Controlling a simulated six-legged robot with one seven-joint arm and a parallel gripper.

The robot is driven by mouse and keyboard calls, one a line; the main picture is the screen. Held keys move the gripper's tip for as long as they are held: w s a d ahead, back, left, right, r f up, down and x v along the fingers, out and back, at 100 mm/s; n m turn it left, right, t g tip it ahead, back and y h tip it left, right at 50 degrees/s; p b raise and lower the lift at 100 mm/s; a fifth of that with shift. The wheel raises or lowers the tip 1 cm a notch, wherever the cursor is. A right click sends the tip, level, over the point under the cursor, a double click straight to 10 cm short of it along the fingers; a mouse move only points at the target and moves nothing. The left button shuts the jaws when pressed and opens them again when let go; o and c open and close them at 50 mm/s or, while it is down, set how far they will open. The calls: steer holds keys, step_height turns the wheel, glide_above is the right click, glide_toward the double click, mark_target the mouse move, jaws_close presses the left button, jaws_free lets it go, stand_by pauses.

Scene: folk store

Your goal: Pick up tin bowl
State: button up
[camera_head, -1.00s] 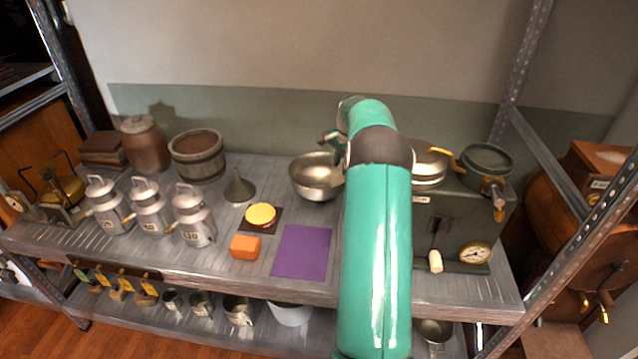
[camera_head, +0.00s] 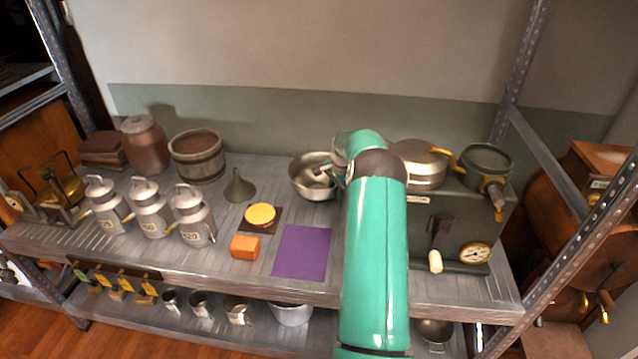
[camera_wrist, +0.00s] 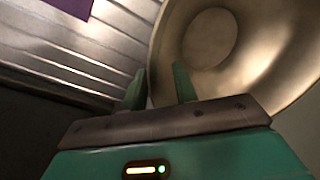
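The tin bowl (camera_head: 303,184) stands upright and looks empty on the upper shelf, left of my arm. In the wrist view the tin bowl (camera_wrist: 245,60) fills the upper right. My gripper (camera_wrist: 160,88) is open, with its two fingers apart at the bowl's near rim. The rim appears to run between the fingers, one over the inside and one outside. I cannot tell whether either finger touches it. In the head view my gripper (camera_head: 328,171) is over the bowl's right side, and my arm hides part of that side.
A purple sheet (camera_head: 302,252) lies in front of the bowl. A grey funnel (camera_head: 239,187) and a wooden bucket (camera_head: 198,158) stand to its left. A scale-like machine (camera_head: 455,225) with a metal pan (camera_head: 420,170) stands right of my arm. The wall is close behind.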

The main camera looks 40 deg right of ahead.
jaws_close()
steer(key=shift+r, duration=0.15)
